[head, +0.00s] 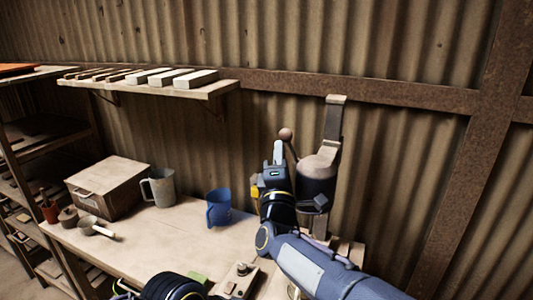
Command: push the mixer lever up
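The mixer (317,185), a dark rounded body on a grey upright post, stands against the corrugated wall right of centre. Its lever ends in a reddish-brown ball knob (286,134), with a short rod slanting down toward the mixer body. My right gripper (278,152) points upward just below and left of the knob. Its fingers overlap from this angle, so I cannot tell their opening or whether they touch the lever. My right forearm hides the lower part of the mixer. Part of my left arm shows at the bottom edge; its fingers cannot be made out.
A blue mug (218,207), a grey jug (160,187) and a wooden box (108,185) stand on the workbench (150,235). A small control box (240,279) sits near the front. A wall shelf (215,89) holds several pale slabs. The bench's middle is mostly clear.

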